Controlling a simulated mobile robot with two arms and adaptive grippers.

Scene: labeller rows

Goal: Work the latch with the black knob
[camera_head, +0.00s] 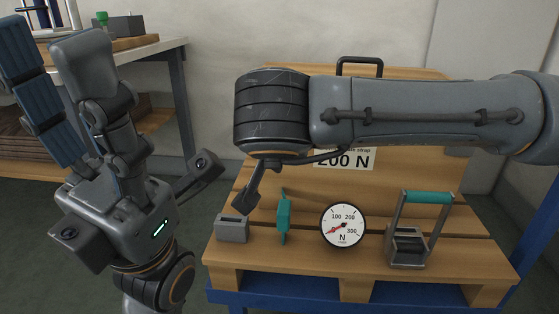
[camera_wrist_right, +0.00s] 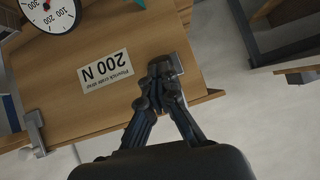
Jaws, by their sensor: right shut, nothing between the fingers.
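No black knob can be made out in either view. The wooden board carries a grey latch with a teal handle (camera_head: 410,232) at right, a dial gauge (camera_head: 343,225), a slim teal piece (camera_head: 284,218) and a small grey block (camera_head: 232,228) at left. In the right wrist view my right gripper (camera_wrist_right: 164,68) is shut, its fingertips at a grey bracket (camera_wrist_right: 181,47) by the board's edge; whether they touch is unclear. My left gripper (camera_head: 48,40) is raised at left, fingers apart and empty.
The board (camera_head: 462,226) stands on a blue base and bears a "200 N" label (camera_wrist_right: 105,70). A black handle (camera_head: 359,67) is at its top edge. Another grey bracket (camera_wrist_right: 34,128) sits at a board edge. A workbench (camera_head: 150,49) stands behind my left arm.

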